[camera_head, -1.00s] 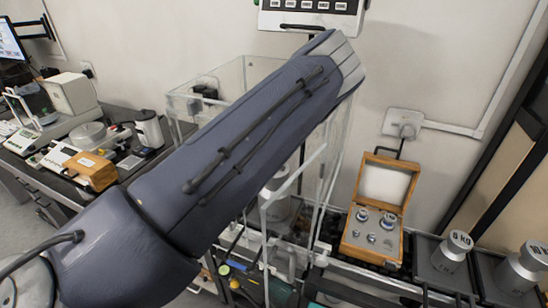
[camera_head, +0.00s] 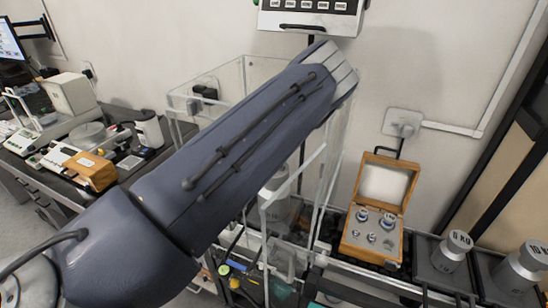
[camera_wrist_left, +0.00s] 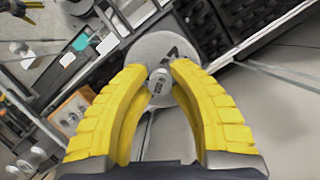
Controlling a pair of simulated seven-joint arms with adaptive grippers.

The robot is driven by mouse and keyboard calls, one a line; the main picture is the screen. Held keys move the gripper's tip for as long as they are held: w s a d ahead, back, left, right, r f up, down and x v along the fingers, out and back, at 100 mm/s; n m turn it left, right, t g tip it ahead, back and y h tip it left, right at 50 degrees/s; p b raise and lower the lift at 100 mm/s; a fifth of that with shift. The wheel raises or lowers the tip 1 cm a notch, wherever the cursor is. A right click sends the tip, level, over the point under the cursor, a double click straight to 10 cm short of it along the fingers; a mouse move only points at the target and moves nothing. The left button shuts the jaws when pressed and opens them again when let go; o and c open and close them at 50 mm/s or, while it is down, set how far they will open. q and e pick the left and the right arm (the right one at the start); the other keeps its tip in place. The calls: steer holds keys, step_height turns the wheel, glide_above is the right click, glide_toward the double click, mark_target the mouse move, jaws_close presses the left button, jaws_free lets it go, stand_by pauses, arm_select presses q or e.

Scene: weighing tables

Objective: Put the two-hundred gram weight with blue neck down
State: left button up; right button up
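In the left wrist view the two yellow fingers of my left gripper (camera_wrist_left: 159,70) are closed around a small silver weight (camera_wrist_left: 159,83) with dark markings on its top. It fills the gap between the fingers; its neck, and so any blue on it, is hidden. Behind it is the large round top of a big silver weight (camera_wrist_left: 150,46) with dark lettering. In the head view my left forearm crosses the glass enclosure (camera_head: 338,130) and hides the gripper. Part of a big weight (camera_head: 275,186) shows inside the glass. My right gripper is in neither view.
An open wooden case (camera_head: 352,245) with several silver weights, some blue-necked, stands right of the enclosure. A 5 KG weight (camera_head: 447,256) and another large weight (camera_head: 518,270) stand further right. Balances (camera_head: 90,133) occupy the left table. A display (camera_head: 310,16) is above the enclosure.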

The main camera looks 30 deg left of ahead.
arm_select(q)
steer(key=shift+o, duration=0.8)
steer(key=v, duration=0.8)
stand_by(1.0)
